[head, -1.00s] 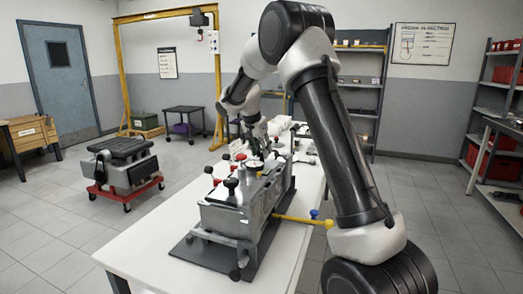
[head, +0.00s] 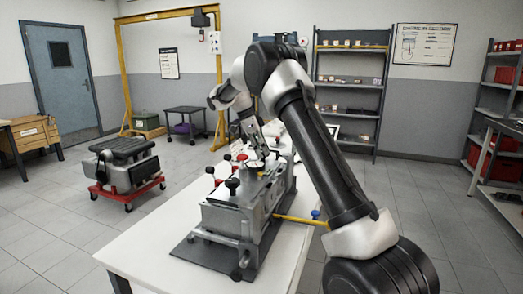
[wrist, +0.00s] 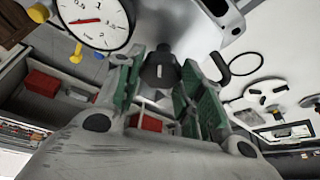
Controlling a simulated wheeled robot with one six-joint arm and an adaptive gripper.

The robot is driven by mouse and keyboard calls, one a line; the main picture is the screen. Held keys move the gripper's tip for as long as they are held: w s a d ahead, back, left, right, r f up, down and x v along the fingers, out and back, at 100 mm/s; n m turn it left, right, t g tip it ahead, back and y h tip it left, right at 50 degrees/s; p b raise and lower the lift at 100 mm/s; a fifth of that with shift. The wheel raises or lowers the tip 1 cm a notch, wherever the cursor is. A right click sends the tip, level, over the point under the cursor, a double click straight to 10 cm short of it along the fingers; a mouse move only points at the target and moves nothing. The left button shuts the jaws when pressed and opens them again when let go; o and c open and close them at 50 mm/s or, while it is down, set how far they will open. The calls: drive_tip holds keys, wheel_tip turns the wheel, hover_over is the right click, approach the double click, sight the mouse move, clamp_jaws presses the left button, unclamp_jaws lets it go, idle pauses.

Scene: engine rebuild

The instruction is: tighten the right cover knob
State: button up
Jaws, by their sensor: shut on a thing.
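The grey engine block (head: 226,220) stands on a dark mat on the white table, with black and red knobs along its top. My gripper (head: 259,155) is above the far part of the block in the head view, partly hidden by my arm. In the wrist view, my gripper (wrist: 158,98) has green-padded fingers on both sides of a dark knob (wrist: 160,72) with a pale mark, and is shut on it. I cannot tell whether the knob is seated on the cover.
A white dial gauge (wrist: 95,20) is close to the fingers at upper left in the wrist view. The table's near left part (head: 150,255) is clear.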

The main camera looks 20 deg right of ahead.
drive_tip(key=m+g+y, duration=0.1)
drive_tip(key=m, duration=0.3)
drive_tip(key=shift+w+d, duration=0.15)
drive_tip(key=shift+m+g+y, duration=0.4)
drive_tip(key=shift+m+g, duration=0.2)
drive_tip(key=shift+m, duration=1.1)
drive_tip(key=o, duration=0.8)
drive_tip(key=shift+d, duration=0.1)
drive_tip(key=shift+c, duration=0.2)
wheel_tip(320, 180, up, 10)
